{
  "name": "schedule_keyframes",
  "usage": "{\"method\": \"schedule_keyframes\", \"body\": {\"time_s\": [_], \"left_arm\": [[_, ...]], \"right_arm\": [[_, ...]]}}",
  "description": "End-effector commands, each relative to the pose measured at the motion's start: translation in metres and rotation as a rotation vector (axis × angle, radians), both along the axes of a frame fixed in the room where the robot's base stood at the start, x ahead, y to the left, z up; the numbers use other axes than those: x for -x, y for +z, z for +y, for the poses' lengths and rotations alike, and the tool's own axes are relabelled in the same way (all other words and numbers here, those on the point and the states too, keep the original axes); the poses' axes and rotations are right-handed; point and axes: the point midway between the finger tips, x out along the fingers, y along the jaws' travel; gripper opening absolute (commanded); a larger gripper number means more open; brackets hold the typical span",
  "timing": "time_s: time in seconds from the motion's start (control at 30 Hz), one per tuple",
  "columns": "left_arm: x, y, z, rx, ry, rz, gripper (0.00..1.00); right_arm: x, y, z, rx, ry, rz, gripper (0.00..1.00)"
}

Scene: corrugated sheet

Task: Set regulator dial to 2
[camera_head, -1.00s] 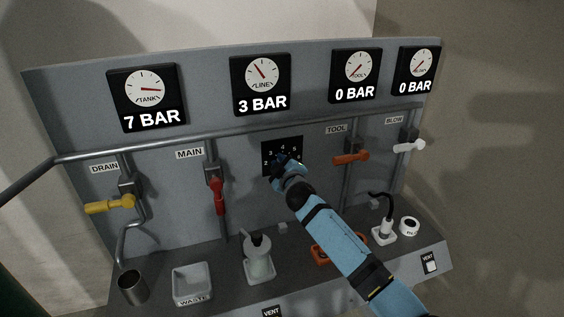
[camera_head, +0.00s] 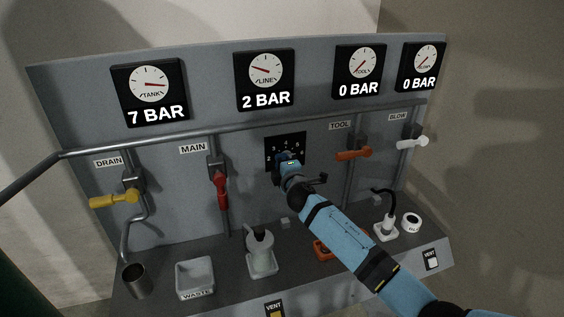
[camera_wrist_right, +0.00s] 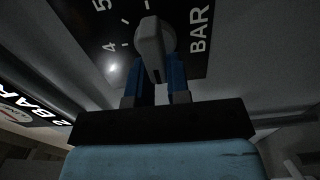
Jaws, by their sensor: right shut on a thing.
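The regulator dial is a black plate (camera_head: 297,141) with white numbers, set in the middle of the grey panel. Its grey knob (camera_wrist_right: 152,42) shows in the right wrist view, between the two blue fingers of my right gripper (camera_wrist_right: 157,75). My right gripper is shut on the knob; in the head view the gripper and arm cover the knob and most lower numbers. The LINE gauge (camera_head: 265,70) above the dial reads 2 BAR. My left gripper is not in view.
The red MAIN handle (camera_head: 221,190) hangs left of the dial, and the orange TOOL handle (camera_head: 354,154) is to its right. A grey pipe (camera_head: 210,139) crosses the panel.

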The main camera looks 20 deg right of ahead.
Motion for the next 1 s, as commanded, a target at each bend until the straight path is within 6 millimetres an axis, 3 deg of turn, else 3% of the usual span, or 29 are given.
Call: {"method": "schedule_keyframes", "body": {"time_s": [0.5,0.53,0.63,1.0], "left_arm": [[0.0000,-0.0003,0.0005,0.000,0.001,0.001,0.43],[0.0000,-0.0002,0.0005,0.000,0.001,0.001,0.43],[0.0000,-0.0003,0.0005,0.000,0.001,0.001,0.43],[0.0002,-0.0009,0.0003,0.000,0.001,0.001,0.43]], "right_arm": [[0.0002,-0.0017,-0.0003,0.020,-0.001,0.001,0.00],[0.0002,-0.0016,-0.0003,0.020,-0.001,0.001,0.22],[0.0002,-0.0014,-0.0003,0.020,-0.001,0.000,0.43],[0.0068,-0.0009,-0.0003,0.019,0.000,-0.002,0.43]]}}
